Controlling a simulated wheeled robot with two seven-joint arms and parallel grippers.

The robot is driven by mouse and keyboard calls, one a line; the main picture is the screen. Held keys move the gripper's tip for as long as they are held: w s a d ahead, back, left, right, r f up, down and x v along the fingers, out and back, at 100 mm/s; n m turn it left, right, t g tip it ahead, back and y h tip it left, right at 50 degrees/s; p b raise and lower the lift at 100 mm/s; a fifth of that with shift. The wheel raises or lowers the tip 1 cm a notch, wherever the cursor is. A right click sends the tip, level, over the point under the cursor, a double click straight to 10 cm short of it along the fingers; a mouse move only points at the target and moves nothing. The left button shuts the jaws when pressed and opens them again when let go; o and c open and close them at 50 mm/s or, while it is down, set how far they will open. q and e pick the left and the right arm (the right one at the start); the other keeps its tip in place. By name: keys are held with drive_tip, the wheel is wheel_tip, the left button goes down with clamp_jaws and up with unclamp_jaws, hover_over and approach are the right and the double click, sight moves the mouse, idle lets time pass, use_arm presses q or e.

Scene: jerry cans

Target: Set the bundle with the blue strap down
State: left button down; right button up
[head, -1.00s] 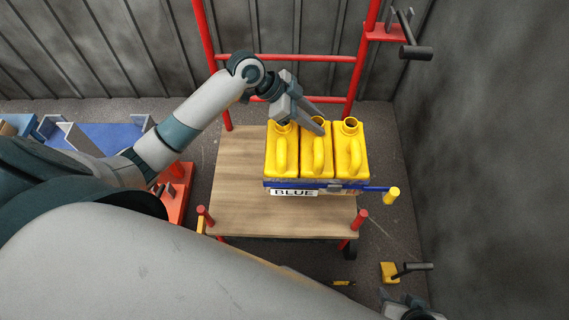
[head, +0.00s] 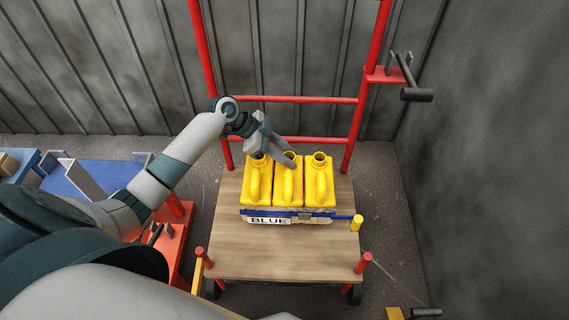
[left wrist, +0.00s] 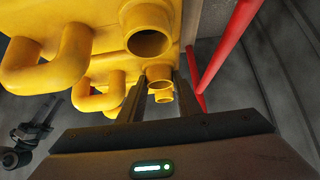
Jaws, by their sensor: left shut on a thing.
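The bundle is a row of yellow jerry cans (head: 289,188) with a blue strap (head: 325,215) around its lower part and a label reading BLUE (head: 268,221). It is upright over the wooden deck (head: 285,258) of a red-framed cart. I cannot tell whether its underside touches the deck. My left gripper (head: 287,160) comes from the upper left and is shut at the top of the middle can. In the left wrist view its fingers flank a yellow spout (left wrist: 159,76), with the other cans (left wrist: 105,45) beside it. My right gripper is not in view.
Red uprights and crossbars (head: 300,99) stand behind the deck; short red posts (head: 363,262) mark its front corners. A yellow-ended lever (head: 356,222) sticks out right of the strap. The deck's front strip is clear. A blue surface (head: 90,180) lies left, and a grey wall right.

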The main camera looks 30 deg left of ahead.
use_arm(q)
drive_tip(key=shift+w+a+f, duration=0.2)
drive_tip(key=shift+a+f, duration=0.05)
drive_tip(key=shift+a, duration=0.25)
drive_tip(key=shift+f, duration=2)
drive_tip(key=shift+b, duration=0.3)
drive_tip(key=c, duration=1.3)
unclamp_jaws()
drive_tip(key=shift+f, duration=0.1)
drive_tip(key=p+v, duration=0.1)
drive_tip(key=v, duration=1.1)
